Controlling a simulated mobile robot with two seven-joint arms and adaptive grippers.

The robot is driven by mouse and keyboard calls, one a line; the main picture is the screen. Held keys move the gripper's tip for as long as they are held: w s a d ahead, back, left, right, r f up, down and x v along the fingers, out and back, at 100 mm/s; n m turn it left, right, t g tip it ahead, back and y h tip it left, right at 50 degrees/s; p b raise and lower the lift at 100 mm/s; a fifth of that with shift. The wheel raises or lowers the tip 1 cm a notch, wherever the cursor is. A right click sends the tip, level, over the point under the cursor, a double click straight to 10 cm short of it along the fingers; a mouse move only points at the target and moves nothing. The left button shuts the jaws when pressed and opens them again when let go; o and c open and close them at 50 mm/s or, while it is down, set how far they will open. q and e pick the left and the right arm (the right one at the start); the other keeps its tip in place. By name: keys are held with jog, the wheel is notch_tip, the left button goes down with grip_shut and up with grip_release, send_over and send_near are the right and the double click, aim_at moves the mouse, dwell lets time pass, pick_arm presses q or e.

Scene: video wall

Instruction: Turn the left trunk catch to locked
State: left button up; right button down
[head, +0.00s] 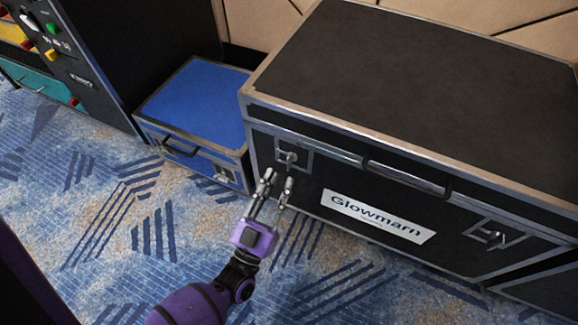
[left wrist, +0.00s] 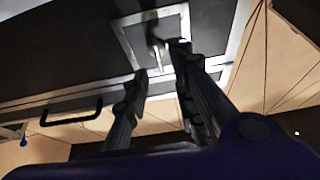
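The black trunk (head: 420,75) with metal edges and a "Glowmarn" label stands at the right of the head view. Its left catch (head: 290,157) is a small metal lever in a square metal frame on the front face; it also shows in the left wrist view (left wrist: 157,52). The right catch (head: 492,238) sits farther right on the same face. My left gripper (head: 279,179) is open just below and in front of the left catch. In the left wrist view, its fingertips (left wrist: 160,60) point at the catch, with the lever showing between them. Contact cannot be made out. My right gripper is not visible.
A smaller blue case (head: 200,100) stands left of the trunk, with a dark cabinet (head: 110,60) with coloured buttons beyond it. A handle (head: 408,180) sticks out from the trunk's front, right of the left catch. The patterned carpet (head: 90,200) in front is clear.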

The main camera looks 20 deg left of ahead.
aim_at(288, 165)
pick_arm(q)
jog(key=x, duration=0.4)
jog(key=shift+w, duration=0.1)
grip_shut()
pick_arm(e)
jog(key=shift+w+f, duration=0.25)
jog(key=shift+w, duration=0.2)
